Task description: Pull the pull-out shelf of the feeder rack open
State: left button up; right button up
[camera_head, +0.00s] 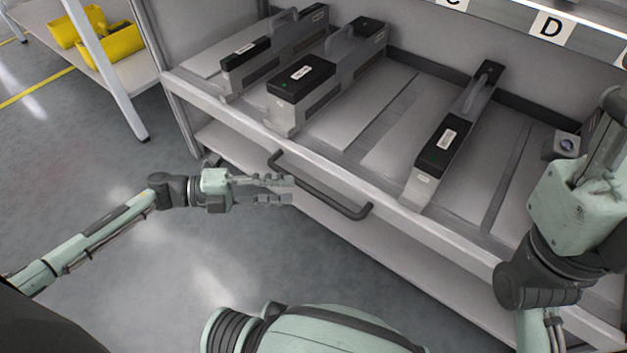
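The pull-out shelf (452,238) of the feeder rack is grey, with a raised front rim, and carries three feeders. A dark bar handle (325,196) is fixed along its front. My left gripper (284,190) is at the left part of this handle, with its fingers pointing right and spread apart. The upper fingertip overlaps the bar in the picture; I cannot tell whether it touches. My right gripper (607,125) is at the right edge, over the shelf's right end; its fingertips are partly cut off and their opening is unclear.
Black-topped feeders stand at left (275,55), centre-left (325,75) and right (455,135) on the shelf. A lower shelf (232,145) lies beneath. A side rack (130,70) with yellow bins (115,45) stands at upper left. Grey floor in front is clear.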

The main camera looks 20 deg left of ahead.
aim_at(305, 189)
pick_arm(q)
jog(key=x, duration=0.6)
jog(key=shift+w+d+b, duration=0.1)
jog(key=shift+d+b, duration=0.1)
jog(key=shift+b, duration=0.2)
grip_shut()
